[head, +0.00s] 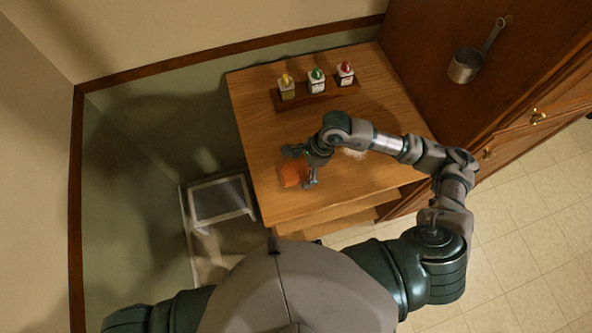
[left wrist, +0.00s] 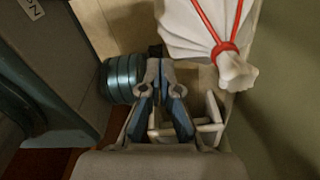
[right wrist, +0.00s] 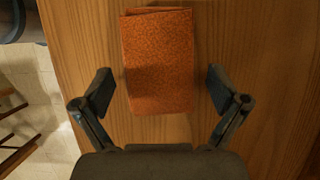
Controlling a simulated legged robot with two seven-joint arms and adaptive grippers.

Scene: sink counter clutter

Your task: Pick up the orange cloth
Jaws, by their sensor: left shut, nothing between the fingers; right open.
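The orange cloth (head: 291,174) lies folded on the wooden counter (head: 262,128). My right gripper (head: 299,170) is over it, with its fingers open. In the right wrist view the cloth (right wrist: 158,62) is a folded rectangle between and beyond the two spread fingers of the right gripper (right wrist: 158,90), with wood showing on both sides. The fingers do not visibly touch it. In the left wrist view my left gripper (left wrist: 160,85) is shut and empty, away from the counter. It is not in the head view.
A wooden rack (head: 316,96) with several colour-topped bottles stands at the back of the counter. A pale item (head: 354,153) is partly hidden behind my right arm. A white bag with a red tie (left wrist: 208,30) is near the left gripper. A metal pot (head: 465,66) hangs at the right.

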